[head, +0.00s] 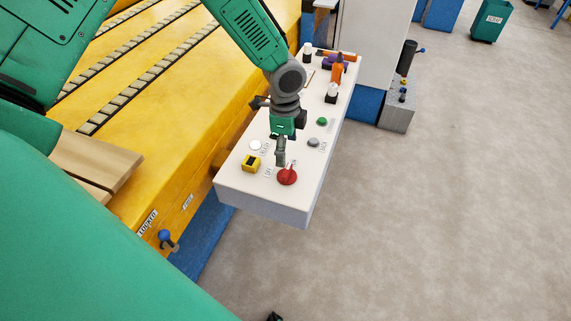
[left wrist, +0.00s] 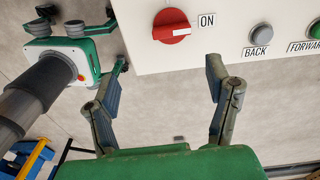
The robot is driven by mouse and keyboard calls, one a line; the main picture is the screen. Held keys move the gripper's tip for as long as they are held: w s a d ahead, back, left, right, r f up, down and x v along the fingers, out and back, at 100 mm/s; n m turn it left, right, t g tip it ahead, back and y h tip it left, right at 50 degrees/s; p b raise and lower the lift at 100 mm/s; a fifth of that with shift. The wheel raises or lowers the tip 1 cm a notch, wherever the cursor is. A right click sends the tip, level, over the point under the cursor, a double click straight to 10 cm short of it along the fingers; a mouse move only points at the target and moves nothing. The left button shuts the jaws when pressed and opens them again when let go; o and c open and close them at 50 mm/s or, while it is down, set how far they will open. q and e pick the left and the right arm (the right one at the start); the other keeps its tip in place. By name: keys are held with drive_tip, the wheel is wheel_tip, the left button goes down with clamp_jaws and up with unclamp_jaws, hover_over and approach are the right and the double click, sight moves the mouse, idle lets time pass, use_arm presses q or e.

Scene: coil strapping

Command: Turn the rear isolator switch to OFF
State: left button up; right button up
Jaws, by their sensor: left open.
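The red rotary switch (head: 287,177) sits near the close end of the white panel box's top. In the left wrist view the red switch (left wrist: 171,25) has a white line on its handle, pointing right towards an "ON" label (left wrist: 207,20). My left gripper (head: 281,155) hangs over the panel, just behind the red switch in the head view. In the left wrist view my left gripper (left wrist: 163,75) has its fingers wide apart with nothing between them. The red switch lies beyond the fingertips, apart from them. What looks like my right gripper (left wrist: 75,58) shows partly at the left.
The white panel (head: 265,198) also carries a yellow-and-black block (head: 251,163), a white button (head: 255,145), a grey button (head: 313,142) and a green button (head: 321,121). Orange and black items stand farther back. A yellow machine (head: 165,70) borders the left.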

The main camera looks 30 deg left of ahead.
sight(287, 170)
use_arm(q)
drive_tip(key=shift+y, duration=0.3)
drive_tip(key=f, duration=0.3)
drive_tip(key=w+f, duration=0.1)
drive_tip(key=f, duration=0.3)
drive_tip(key=a+f, duration=0.1)
drive_tip(key=f, duration=0.2)
drive_tip(key=shift+w+a+f, duration=0.1)
drive_tip(key=shift+w+f, duration=0.05)
drive_tip(key=shift+w, duration=0.15)
drive_tip(key=shift+f+m, duration=0.3)
drive_tip(key=shift+f, duration=0.3)
drive_tip(key=shift+d, duration=0.45)
drive_tip(key=shift+a, duration=0.15)
drive_tip(key=c, duration=1.2)
drive_tip(key=shift+o, duration=0.2)
drive_tip(key=shift+a, duration=0.1)
